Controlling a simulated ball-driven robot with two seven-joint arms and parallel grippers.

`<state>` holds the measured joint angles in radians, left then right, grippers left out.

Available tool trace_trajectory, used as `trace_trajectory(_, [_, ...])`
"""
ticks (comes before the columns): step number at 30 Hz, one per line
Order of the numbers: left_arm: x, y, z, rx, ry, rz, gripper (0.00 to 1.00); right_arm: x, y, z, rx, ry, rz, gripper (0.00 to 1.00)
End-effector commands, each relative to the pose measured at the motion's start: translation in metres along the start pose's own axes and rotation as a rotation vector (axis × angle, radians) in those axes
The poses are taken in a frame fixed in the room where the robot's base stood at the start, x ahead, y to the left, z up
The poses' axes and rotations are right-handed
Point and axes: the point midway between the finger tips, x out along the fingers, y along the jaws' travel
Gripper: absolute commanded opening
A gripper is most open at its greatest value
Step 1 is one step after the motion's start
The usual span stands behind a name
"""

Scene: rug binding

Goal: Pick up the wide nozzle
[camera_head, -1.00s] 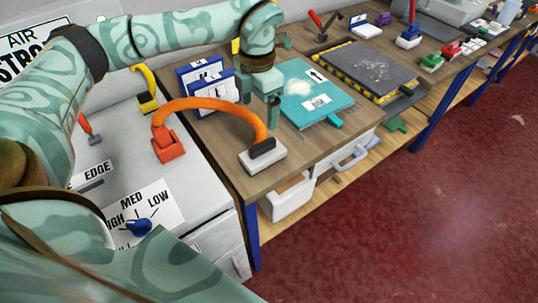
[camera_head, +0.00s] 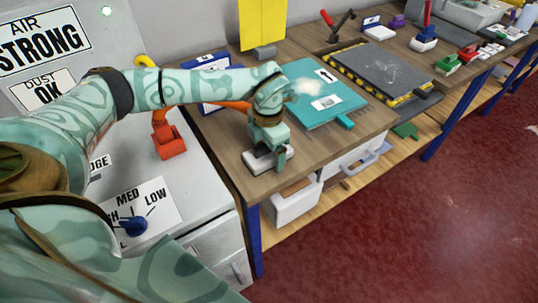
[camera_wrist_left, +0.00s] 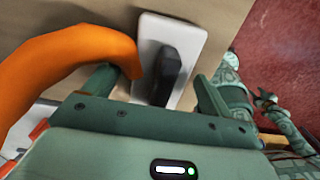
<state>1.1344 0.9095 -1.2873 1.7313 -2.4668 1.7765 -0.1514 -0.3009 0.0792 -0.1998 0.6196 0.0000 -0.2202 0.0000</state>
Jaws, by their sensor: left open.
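My left gripper (camera_head: 268,158) is over the block and hides most of the black piece in the head view. In the left wrist view, the open left gripper (camera_wrist_left: 155,88) has one finger on each side of the black piece, apart from it; the orange hose passes by the left finger.
A red-orange holder (camera_head: 169,143) stands on the grey cabinet at the hose's other end. A teal board (camera_head: 325,100) and a dark slab (camera_head: 380,72) lie to the right. A blue-framed card (camera_head: 212,95) stands behind my arm. A white bin (camera_head: 297,204) is below the bench.

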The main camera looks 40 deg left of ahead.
Motion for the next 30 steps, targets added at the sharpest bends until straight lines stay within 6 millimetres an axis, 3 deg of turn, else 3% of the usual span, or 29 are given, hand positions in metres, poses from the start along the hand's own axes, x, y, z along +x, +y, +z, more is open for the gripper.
trace_trajectory(5, [-0.001,0.000,0.000,0.000,-0.002,0.001,0.85,-0.001,0.000,0.000,0.000,0.000,0.000,0.36])
trace_trajectory(11, [-0.001,0.000,0.000,0.001,-0.002,0.001,0.29,-0.001,0.000,0.000,0.000,0.000,0.000,0.36])
trace_trajectory(22, [-0.007,0.000,0.001,0.001,-0.004,0.001,0.27,-0.003,0.001,-0.001,0.000,0.003,0.001,0.36])
trace_trajectory(28, [-0.038,0.001,0.001,0.002,-0.008,0.003,0.27,-0.014,0.002,-0.005,0.000,0.011,0.004,0.36])
trace_trajectory(30, [-0.051,-0.010,-0.005,0.006,-0.008,0.002,0.27,-0.019,0.003,-0.006,0.000,0.014,0.005,0.36])
